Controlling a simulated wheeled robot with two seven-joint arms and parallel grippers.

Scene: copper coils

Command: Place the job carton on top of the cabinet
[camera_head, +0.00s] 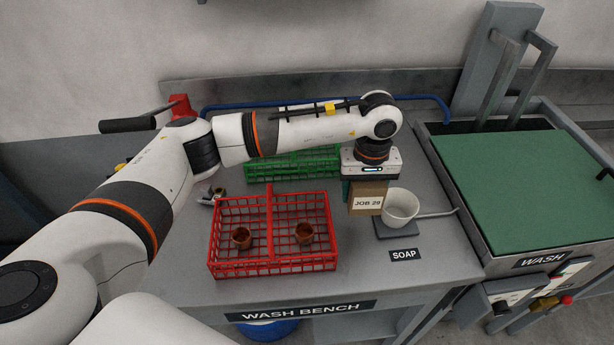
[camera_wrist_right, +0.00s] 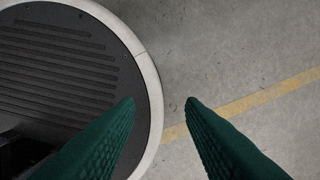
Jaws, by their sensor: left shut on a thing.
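The job carton (camera_head: 367,203) is a small brown box with a white label reading "JOB 29". It is in the head view, just under my left gripper (camera_head: 362,187). My left gripper is shut on the carton, with a green finger showing at its left side. The carton is close to the white soap bowl; I cannot tell if it touches the bench. In the right wrist view, my right gripper (camera_wrist_right: 160,103) has its two green fingers apart with nothing between them, above the floor. I cannot make out which thing is the cabinet.
A red wire basket (camera_head: 273,270) holds two copper coils (camera_head: 241,237). A green rack (camera_head: 262,170) stands behind it. The white bowl (camera_head: 401,207) sits on the soap pad. The wash unit with a green top (camera_head: 530,180) and upright handles stands at the right.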

